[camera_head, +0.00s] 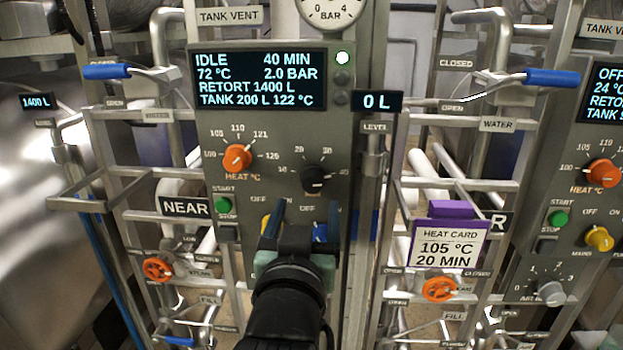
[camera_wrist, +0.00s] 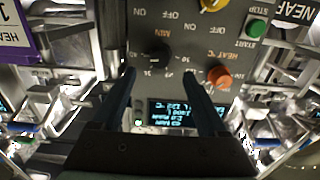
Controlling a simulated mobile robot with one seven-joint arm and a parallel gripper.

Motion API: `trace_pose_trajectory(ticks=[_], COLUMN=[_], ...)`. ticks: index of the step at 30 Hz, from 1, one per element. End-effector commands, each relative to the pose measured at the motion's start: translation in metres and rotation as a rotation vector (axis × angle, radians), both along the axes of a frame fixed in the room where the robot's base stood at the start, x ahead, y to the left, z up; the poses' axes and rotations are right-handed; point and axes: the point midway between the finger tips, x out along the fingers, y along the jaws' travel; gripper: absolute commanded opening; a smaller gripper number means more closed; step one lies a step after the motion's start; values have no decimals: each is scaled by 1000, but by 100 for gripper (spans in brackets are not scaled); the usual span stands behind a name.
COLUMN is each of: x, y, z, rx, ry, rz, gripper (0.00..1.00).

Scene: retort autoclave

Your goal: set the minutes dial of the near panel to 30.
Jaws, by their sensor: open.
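The black minutes dial (camera_head: 314,178) is on the near panel (camera_head: 230,128), with 20, 30 and 40 readable around it. The panel display (camera_head: 258,80) reads IDLE, 40 MIN. I cannot make out the dial's pointer mark clearly. My gripper (camera_head: 305,213) is open and empty, its fingers pointing up at the panel just below the dial in the head view. In the wrist view, where the panel is upside down, the dial (camera_wrist: 155,58) lies between and just beyond the two fingertips (camera_wrist: 158,74). I see no contact.
The orange heat dial (camera_head: 237,158) is left of the minutes dial; it also shows in the wrist view (camera_wrist: 219,76). A green start button (camera_head: 223,205) is lower left. A purple-clipped heat card (camera_head: 447,245) reads 105 °C, 20 MIN. Pipes and valve handles flank the panel.

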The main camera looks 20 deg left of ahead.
Motion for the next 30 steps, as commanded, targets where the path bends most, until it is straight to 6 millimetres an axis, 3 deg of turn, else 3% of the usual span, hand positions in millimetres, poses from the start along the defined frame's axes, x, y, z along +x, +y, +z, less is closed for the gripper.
trace_pose_trajectory(ticks=[6,12,26,30], x=[36,59,69,68], y=[11,17,20,20], z=[4,2,0,0], rx=[0,0,1,1], ry=[1,0,-2,-2], rz=[1,0,0,0], gripper=[76,76,76,54])
